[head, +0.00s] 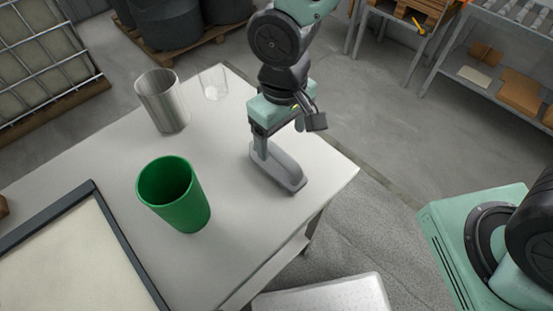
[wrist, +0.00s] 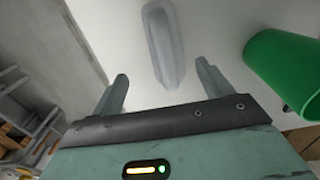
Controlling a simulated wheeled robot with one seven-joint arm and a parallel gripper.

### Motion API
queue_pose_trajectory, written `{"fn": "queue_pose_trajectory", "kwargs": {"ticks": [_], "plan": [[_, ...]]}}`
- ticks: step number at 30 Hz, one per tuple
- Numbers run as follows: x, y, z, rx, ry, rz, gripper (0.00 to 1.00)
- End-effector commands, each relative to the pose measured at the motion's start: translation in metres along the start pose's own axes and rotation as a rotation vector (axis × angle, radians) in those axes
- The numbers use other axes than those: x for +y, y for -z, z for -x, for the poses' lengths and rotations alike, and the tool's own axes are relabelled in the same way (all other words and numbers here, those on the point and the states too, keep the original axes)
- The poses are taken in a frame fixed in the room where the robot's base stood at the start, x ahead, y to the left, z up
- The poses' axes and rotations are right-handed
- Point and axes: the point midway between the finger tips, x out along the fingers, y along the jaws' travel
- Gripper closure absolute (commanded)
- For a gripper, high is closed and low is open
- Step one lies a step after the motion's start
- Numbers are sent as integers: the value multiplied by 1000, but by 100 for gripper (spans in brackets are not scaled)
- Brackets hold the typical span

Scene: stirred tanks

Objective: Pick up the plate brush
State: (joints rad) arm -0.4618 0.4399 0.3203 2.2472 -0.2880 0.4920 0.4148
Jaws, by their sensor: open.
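The plate brush (head: 280,172) looks like a long grey piece with rounded ends, lying on the white table near its right edge. It also shows in the wrist view (wrist: 162,45), lengthwise between and beyond the fingertips. My gripper (head: 279,140) is over the brush in the head view, pointing down, and hides part of it. In the wrist view my gripper (wrist: 162,80) has its two fingers spread wide with nothing between them. I cannot tell exactly how high the fingertips are above the brush.
A green cup (head: 182,205) stands on the table (head: 232,245) left of the brush. A metal cup (head: 163,102) and a clear glass (head: 214,84) stand farther back. A dark-framed tray (head: 60,260) lies at the front left. The table ends just right of the brush.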

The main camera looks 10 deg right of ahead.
Motion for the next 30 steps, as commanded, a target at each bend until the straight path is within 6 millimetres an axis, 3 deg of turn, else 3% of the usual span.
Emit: {"fn": "queue_pose_trajectory", "kwargs": {"ticks": [3,11,21,29,30], "plan": [[-1,-1,-18,-4,0,2,21],[-3,1,-34,-2,0,2,21],[-8,6,-75,-2,0,1,21],[-8,7,-78,1,0,0,21],[-8,7,-78,1,0,0,27]]}}
